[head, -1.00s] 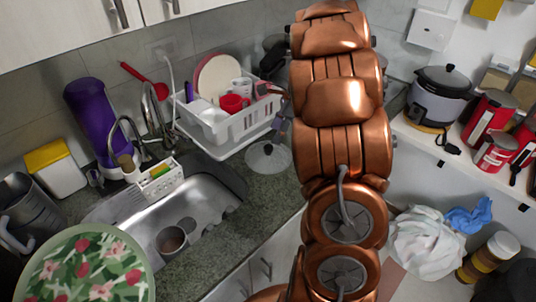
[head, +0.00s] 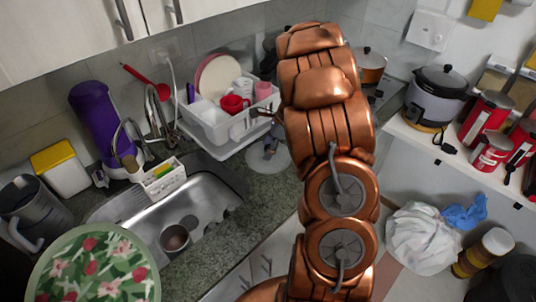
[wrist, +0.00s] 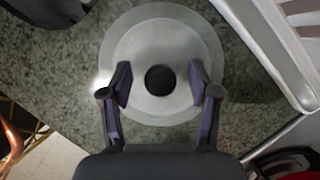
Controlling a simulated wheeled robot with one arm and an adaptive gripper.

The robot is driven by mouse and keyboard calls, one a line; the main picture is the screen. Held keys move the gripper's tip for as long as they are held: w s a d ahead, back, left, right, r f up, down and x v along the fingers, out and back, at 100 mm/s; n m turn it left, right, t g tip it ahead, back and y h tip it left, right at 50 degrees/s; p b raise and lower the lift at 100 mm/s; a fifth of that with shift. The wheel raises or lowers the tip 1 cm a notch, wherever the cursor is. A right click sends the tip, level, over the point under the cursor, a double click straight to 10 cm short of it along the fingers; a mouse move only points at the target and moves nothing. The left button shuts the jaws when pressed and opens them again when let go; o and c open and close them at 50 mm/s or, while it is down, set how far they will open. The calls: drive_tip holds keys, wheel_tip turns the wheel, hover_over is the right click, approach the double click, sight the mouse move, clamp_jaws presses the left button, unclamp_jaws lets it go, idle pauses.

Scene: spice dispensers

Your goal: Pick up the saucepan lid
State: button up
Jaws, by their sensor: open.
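The saucepan lid (head: 266,160) lies on the granite counter between the sink and my arm in the head view. It is a pale round disc with a dark knob; it also shows in the wrist view (wrist: 160,32). My gripper (wrist: 159,82) is open, with one finger on each side of the dark knob in the wrist view. The fingers are apart from the knob. In the head view my gripper (head: 270,138) is partly seen over the lid. How far the fingertips are above the lid is hard to tell.
A white dish rack (head: 218,132) with plates and cups stands behind the lid, close to my gripper. The sink (head: 190,215) is to the left. A copper pot (head: 371,66) stands on the stove at the back. The counter's front edge is near the lid.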

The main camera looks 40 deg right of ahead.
drive_tip(key=shift+c, duration=0.3)
clamp_jaws()
idle(0.4)
